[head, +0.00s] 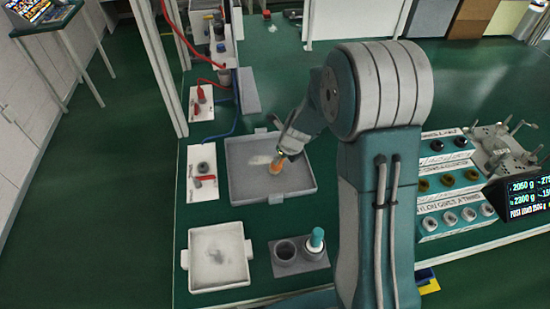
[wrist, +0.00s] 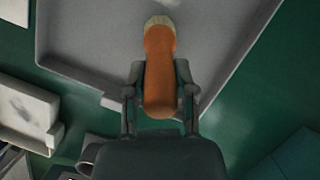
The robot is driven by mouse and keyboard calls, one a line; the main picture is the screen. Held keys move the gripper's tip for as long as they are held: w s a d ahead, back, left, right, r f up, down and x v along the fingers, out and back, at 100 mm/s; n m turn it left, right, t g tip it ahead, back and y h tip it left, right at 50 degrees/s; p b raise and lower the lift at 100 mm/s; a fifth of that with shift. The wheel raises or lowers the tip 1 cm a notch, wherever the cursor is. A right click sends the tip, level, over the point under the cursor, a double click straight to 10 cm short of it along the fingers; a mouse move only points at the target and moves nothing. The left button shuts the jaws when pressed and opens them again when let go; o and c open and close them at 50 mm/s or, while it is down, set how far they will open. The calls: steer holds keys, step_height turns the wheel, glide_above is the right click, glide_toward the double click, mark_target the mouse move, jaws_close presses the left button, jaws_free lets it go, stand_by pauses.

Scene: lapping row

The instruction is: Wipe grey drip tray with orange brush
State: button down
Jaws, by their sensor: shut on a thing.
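The grey drip tray (head: 248,195) lies on the green bench, left of my arm in the head view. A pale smear (head: 262,159) shows on its floor. My gripper (head: 284,155) is over the tray, shut on the orange brush (head: 275,172). In the wrist view the brush (wrist: 159,75) sits between the two fingers (wrist: 160,85), its pale bristle end pointing up the picture over the tray (wrist: 85,40). A whitish patch shows near the top edge there. I cannot tell whether the bristles touch the tray floor.
A white tray (head: 218,285) with a dark smudge stands in front of the grey tray. Beside it a grey holder (head: 290,266) has one empty cup and one teal-topped item (head: 316,238). Racks of rings (head: 445,183) and a display (head: 522,197) stand right.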

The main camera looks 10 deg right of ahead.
steer(key=shift+d, duration=2.05)
step_height(320, 180, up, 6)
steer(key=shift+r, duration=0.1)
steer(key=shift+r, duration=1.4)
